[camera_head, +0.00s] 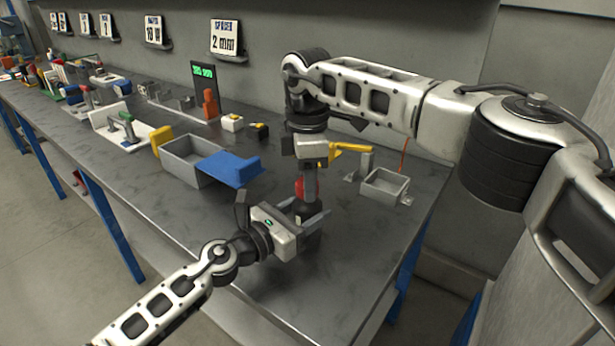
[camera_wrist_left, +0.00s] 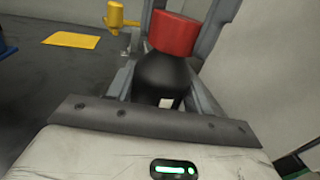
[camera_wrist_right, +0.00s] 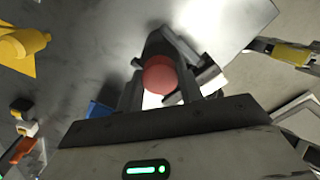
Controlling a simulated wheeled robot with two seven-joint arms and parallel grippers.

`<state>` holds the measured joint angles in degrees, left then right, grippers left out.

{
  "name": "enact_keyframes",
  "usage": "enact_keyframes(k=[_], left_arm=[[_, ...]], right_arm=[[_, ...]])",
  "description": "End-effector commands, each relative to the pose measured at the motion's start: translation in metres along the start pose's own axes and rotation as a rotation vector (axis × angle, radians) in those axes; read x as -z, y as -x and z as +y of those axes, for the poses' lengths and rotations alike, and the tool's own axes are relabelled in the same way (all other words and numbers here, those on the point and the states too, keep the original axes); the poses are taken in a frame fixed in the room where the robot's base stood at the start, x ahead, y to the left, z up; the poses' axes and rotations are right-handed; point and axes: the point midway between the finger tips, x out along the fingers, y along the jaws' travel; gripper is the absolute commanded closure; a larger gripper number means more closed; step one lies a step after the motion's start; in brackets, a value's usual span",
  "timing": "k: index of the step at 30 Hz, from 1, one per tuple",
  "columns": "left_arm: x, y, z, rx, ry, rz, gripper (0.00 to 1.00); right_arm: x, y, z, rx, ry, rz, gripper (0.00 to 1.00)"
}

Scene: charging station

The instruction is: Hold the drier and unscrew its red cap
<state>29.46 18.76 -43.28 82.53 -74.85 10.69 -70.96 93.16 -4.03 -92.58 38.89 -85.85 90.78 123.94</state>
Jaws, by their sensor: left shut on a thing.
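The drier is a dark bottle-shaped body (camera_head: 307,210) standing upright at the front of the workbench, with a red cap (camera_head: 307,187) on top. My left gripper (camera_head: 306,219) is shut on the dark body from the near side. The body (camera_wrist_left: 165,78) and cap (camera_wrist_left: 174,33) show close up in the left wrist view. My right gripper (camera_head: 306,178) points down from above with its fingers on either side of the cap. The right wrist view shows the cap (camera_wrist_right: 160,75) between the open fingers; contact is hard to judge. The fingers hide parts of the drier.
A grey bin (camera_head: 190,155) with a blue plate (camera_head: 228,168) stands to the left. A small open grey box (camera_head: 384,187) is to the right, near a yellow part (camera_head: 348,148) behind my right gripper. The bench front (camera_head: 340,255) is clear.

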Motion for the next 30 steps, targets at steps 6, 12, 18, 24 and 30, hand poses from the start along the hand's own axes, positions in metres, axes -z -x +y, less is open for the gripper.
enact_keyframes(k=[6, 12, 18, 24, 30], left_arm=[[0.0015, 0.0001, -0.0005, 0.001, 0.003, 0.002, 1.00], [0.0015, 0.0001, -0.0005, 0.001, 0.003, 0.003, 1.00], [0.0016, 0.0001, -0.0006, 0.001, 0.003, 0.003, 1.00], [0.0016, 0.0001, -0.0007, 0.001, 0.003, 0.003, 1.00], [0.0017, 0.0001, -0.0007, 0.001, 0.003, 0.003, 1.00]], right_arm=[[0.0001, 0.0004, 0.0001, 0.000, 0.020, 0.000, 0.91], [0.0004, 0.0007, 0.0004, 0.000, 0.346, 0.001, 0.91], [0.0007, 0.0010, 0.0007, 0.000, 0.860, 0.002, 0.91], [0.0012, 0.0013, 0.0007, 0.001, 1.373, 0.003, 0.91], [0.0018, 0.0016, 0.0004, 0.002, 1.889, 0.004, 0.91]])
